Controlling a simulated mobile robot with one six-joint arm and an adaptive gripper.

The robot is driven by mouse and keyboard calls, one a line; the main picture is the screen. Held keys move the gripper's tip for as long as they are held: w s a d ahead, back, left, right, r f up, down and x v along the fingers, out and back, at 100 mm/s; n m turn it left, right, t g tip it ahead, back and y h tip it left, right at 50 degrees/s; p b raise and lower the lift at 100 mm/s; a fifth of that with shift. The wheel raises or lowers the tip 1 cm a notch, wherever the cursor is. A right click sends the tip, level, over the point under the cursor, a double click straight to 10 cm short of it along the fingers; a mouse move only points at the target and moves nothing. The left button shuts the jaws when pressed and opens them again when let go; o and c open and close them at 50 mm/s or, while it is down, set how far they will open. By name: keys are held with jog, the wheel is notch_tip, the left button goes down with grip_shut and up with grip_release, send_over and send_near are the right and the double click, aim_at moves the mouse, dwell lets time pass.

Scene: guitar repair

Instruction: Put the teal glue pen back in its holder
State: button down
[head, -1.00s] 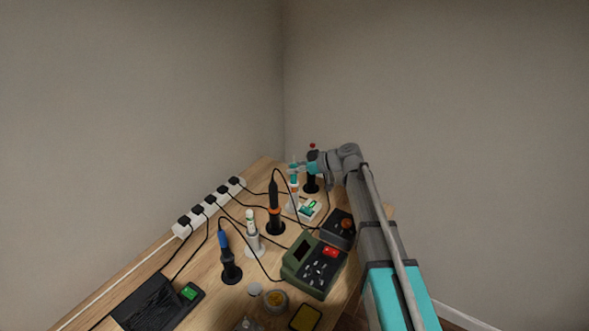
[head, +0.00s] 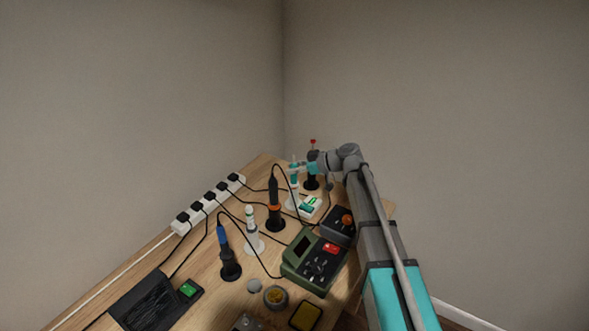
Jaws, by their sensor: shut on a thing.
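The teal glue pen (head: 294,172) stands about upright at the far end of the bench. My gripper (head: 297,168) is shut on it, reaching in from the right. A white holder (head: 292,201) is directly below the pen, partly hidden behind the dark iron and its cable. At this size I cannot tell whether the pen's lower end is inside the holder or just above it.
A dark iron with an orange ring (head: 275,208) stands close in front. A black stand with a red-tipped tool (head: 312,183) is just behind the gripper. A white and green item (head: 310,204), a green station (head: 315,262) and a power strip (head: 210,202) are nearby.

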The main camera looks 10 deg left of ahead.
jog(key=shift+f, duration=0.15)
jog(key=shift+c, duration=2.2)
grip_release()
jog(key=shift+o, duration=0.3)
jog(key=o, duration=0.4)
jog(key=shift+r+p, duration=5.5)
jog(key=shift+r, duration=0.05)
